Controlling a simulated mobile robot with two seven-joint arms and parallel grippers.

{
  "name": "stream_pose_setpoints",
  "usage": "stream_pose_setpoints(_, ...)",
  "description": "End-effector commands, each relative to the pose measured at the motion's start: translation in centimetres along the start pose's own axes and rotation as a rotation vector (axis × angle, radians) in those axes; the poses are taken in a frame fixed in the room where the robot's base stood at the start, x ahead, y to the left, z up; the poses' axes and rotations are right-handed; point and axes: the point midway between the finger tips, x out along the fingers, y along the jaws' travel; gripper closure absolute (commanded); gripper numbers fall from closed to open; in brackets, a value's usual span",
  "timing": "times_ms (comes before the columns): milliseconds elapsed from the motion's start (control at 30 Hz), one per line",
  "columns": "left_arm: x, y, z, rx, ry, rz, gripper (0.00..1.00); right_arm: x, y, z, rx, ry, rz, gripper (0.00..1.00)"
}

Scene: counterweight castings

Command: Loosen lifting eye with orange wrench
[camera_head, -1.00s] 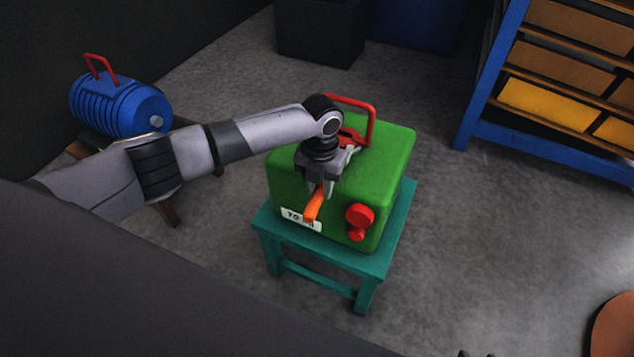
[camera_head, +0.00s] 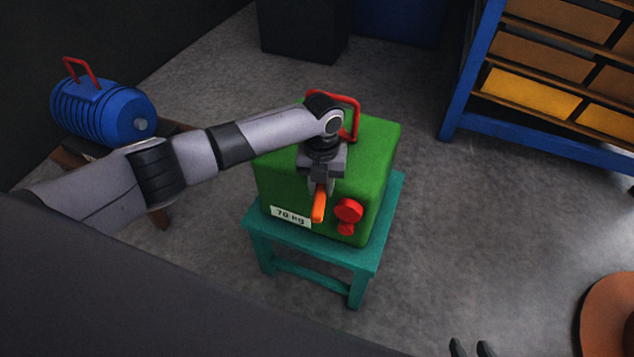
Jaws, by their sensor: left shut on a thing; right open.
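A green casting (camera_head: 375,150) with a "70 KG" label (camera_head: 290,216) stands on a teal stool. A red loop (camera_head: 352,104), which may be the lifting eye, rises from its top and is partly hidden behind my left wrist. My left gripper (camera_head: 320,186) points down over the casting's front top edge, shut on the orange wrench (camera_head: 319,205). The wrench's visible end hangs in front of the casting's front face. Its other end is hidden, and I cannot tell whether it touches anything. My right gripper (camera_head: 471,349) shows only its open fingertips at the bottom edge.
Red round knobs (camera_head: 348,210) stick out of the casting's front, just right of the wrench. A blue ribbed casting (camera_head: 95,115) sits at left. A blue shelf (camera_head: 462,100) stands right, a brown round object (camera_head: 607,315) lower right.

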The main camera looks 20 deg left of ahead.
Motion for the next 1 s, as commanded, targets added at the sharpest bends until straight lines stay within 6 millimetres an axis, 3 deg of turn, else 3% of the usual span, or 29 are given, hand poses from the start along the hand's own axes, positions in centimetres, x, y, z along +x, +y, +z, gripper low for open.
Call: stream_pose_setpoints(1000, -0.1, -3.0, 0.2, -0.149, -0.002, -0.001, 1.00, 0.4, 0.1, 0.6, -0.007, -0.001, 0.000, 0.57)
